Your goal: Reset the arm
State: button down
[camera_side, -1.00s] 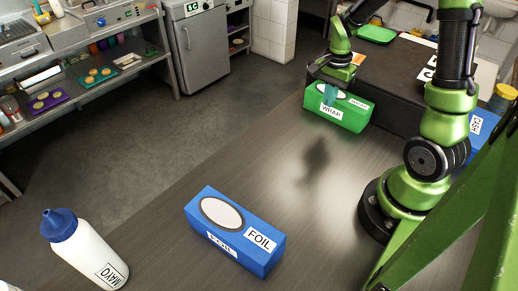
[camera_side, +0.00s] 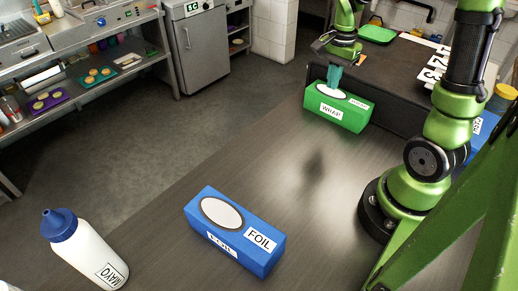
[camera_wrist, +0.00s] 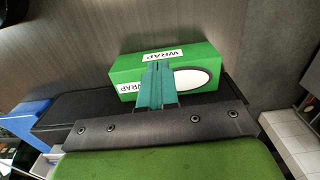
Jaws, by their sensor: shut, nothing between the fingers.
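My gripper (camera_side: 334,77), with teal fingers, is shut and empty. In the side view its fingertips are over the green WRAP box (camera_side: 352,112), near its white oval top. In the wrist view the teal fingers (camera_wrist: 157,68) cover part of the green box (camera_wrist: 205,62), beside the white oval. Whether the fingertips touch the box cannot be told. The box sits upright on the dark counter, against the raised black ledge.
A blue FOIL box (camera_side: 262,252) stands at the front of the counter (camera_side: 270,160). A white MAYO bottle (camera_side: 92,255) with a blue cap is at the lower left. The counter between the two boxes is clear. A raised black surface (camera_side: 395,66) lies behind the green box.

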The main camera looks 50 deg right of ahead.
jog(key=s+a+r+n+t, duration=0.1)
jog(key=a+r+n+t, duration=0.1)
jog(key=a, duration=0.4)
jog(key=s+a+r+n+t+y, duration=0.1)
jog(key=s+a+r+n+t, duration=0.1)
jog(key=a+r+n, duration=0.3)
jog(key=s+a+r+n+t+y, duration=0.1)
jog(key=s+a+r+n+t, duration=0.1)
jog(key=a+n, duration=0.4)
notch_tip(320, 180, up, 2)
jog(key=a+t, duration=0.1)
jog(key=a, duration=0.1)
jog(key=shift+s+a+n, duration=0.25)
jog(key=shift+a+n, duration=0.1)
jog(key=shift+n, duration=0.05)
